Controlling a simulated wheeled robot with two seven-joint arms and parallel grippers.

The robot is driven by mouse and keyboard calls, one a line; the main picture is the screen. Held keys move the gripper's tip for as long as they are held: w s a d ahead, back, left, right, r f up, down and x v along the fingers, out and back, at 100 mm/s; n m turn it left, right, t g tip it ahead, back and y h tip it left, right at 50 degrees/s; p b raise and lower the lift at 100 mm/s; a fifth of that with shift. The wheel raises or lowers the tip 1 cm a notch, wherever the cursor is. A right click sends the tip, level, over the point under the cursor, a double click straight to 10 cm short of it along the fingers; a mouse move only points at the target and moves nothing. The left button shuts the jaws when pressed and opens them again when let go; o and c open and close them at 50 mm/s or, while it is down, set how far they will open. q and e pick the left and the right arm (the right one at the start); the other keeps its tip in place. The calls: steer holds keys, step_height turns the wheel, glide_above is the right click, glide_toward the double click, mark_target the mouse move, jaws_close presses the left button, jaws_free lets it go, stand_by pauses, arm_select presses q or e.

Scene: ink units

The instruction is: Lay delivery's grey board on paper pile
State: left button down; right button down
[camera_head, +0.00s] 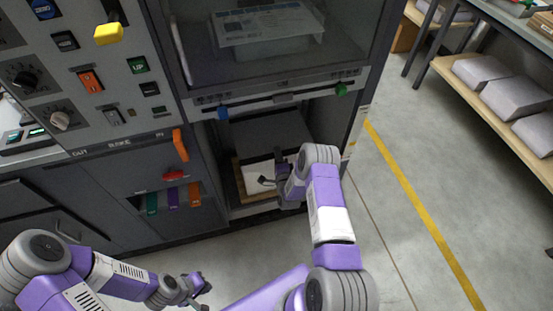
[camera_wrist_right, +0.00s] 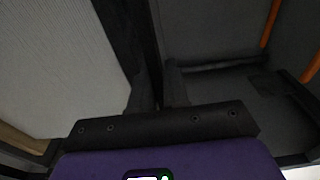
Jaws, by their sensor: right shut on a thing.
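The grey board (camera_head: 270,132) shows as a dark grey panel in the machine's lower opening. The paper pile (camera_head: 256,178) shows a white top below and in front of it, partly hidden by my right arm. My right gripper (camera_head: 268,182) is at the pile's right side. In the right wrist view its fingers (camera_wrist_right: 158,90) are close together, on a dark strip that seems to be the board's edge; the grip is hard to make out. A pale ribbed face (camera_wrist_right: 60,65), apparently the pile's side, is left of them. My left gripper (camera_head: 203,284) hangs low, away from the machine; its opening is unclear.
The machine's control panel (camera_head: 75,70) is at left, and a window (camera_head: 270,45) is above the opening. A yellow floor line (camera_head: 412,195) runs at right. A shelf with grey packs (camera_head: 518,103) stands far right. The floor between is clear.

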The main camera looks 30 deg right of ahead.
step_height(320, 180, down, 4)
steer(key=shift+r+b, duration=0.1)
steer(key=shift+b, duration=0.65)
steer(key=c, duration=1.1)
jaws_free()
